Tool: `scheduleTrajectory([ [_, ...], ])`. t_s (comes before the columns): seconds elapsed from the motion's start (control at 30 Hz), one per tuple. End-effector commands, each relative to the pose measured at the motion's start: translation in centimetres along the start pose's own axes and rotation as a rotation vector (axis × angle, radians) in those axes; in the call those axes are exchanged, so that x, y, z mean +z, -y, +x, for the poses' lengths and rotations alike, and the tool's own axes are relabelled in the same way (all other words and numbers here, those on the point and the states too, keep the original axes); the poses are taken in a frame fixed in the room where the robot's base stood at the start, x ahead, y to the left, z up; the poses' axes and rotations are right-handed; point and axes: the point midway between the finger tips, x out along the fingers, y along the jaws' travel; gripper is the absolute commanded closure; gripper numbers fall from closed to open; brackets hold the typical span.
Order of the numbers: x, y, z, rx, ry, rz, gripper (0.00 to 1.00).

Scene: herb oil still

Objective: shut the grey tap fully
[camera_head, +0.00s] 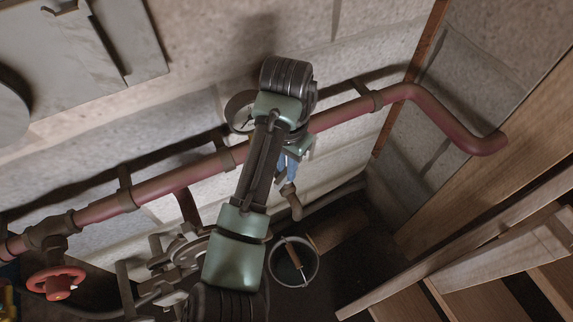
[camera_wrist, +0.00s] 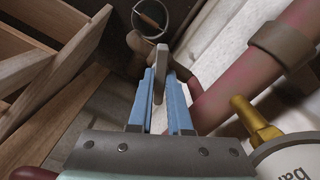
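The grey tap shows in the wrist view as a pale grey lever (camera_wrist: 161,60) on a brown fitting below the red pipe. My gripper (camera_wrist: 161,75) has two blue fingers, one on each side of this lever, with only a narrow gap between them. The fingers appear closed on the lever, which runs back between them. In the head view my gripper (camera_head: 287,168) points down just below the red pipe, above a brown spout (camera_head: 291,203). My arm hides most of the tap there, so its turn angle is hard to read.
The red pipe (camera_head: 345,112) runs along the block wall. A round gauge (camera_head: 238,112) sits close beside my wrist. A red handwheel (camera_head: 57,283) is at lower left. A bucket (camera_head: 314,270) stands below the spout. Wooden boards (camera_head: 470,235) fill the right side.

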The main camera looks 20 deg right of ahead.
Motion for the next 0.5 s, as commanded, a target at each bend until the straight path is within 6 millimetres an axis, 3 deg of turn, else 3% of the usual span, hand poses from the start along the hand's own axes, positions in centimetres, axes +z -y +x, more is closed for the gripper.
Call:
scheduleTrajectory([
  [0.5, -0.02, -0.05, -0.21, 0.001, 0.000, 0.038, 1.00],
])
